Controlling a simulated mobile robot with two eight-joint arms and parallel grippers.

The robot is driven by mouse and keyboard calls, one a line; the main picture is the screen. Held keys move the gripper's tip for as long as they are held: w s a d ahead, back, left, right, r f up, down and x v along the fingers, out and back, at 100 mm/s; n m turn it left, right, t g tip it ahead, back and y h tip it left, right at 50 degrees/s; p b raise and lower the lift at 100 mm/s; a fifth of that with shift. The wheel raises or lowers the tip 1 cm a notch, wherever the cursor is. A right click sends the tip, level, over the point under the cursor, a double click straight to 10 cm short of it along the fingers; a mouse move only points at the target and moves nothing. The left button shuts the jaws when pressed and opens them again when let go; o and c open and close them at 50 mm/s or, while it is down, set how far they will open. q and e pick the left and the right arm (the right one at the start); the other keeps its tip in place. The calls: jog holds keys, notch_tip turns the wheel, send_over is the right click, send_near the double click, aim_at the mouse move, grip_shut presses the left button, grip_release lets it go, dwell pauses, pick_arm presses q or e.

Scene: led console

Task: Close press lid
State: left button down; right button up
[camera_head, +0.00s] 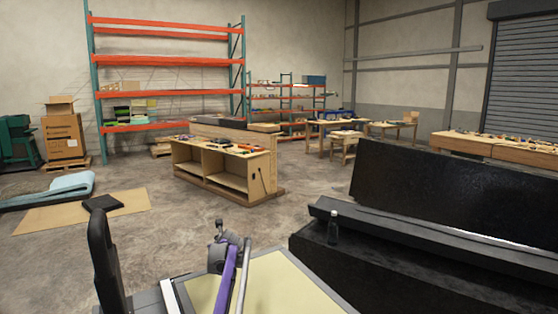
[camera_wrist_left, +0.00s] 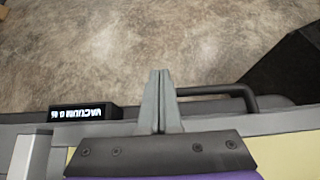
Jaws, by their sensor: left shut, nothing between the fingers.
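A grey-framed panel with a cream surface (camera_head: 285,290) lies at the bottom of the head view. I take it for part of the press; whether it is the lid or the bed I cannot tell. In the left wrist view its grey edge carries a dark bar handle (camera_wrist_left: 240,92) and a small black display (camera_wrist_left: 86,113) with white lettering. My left gripper (camera_wrist_left: 160,74) is shut and empty. Its fingertips show just left of the handle; contact cannot be told. My purple and grey left arm shows over the panel in the head view. My right gripper is in no view.
A large black slab (camera_head: 460,190) stands tilted behind a black bench (camera_head: 360,265) at right, with a small bottle (camera_head: 333,228) on it. A black upright piece (camera_head: 104,260) stands at left.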

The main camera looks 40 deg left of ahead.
pick_arm(q)
jog(key=shift+f, duration=1.6)
jog(key=b+v, duration=0.2)
jog(key=v, duration=0.6)
jog(key=shift+s+d+r, duration=0.15)
jog(key=shift+d, duration=0.15)
jog(key=shift+v, duration=1.05)
jog(key=shift+a, duration=0.1)
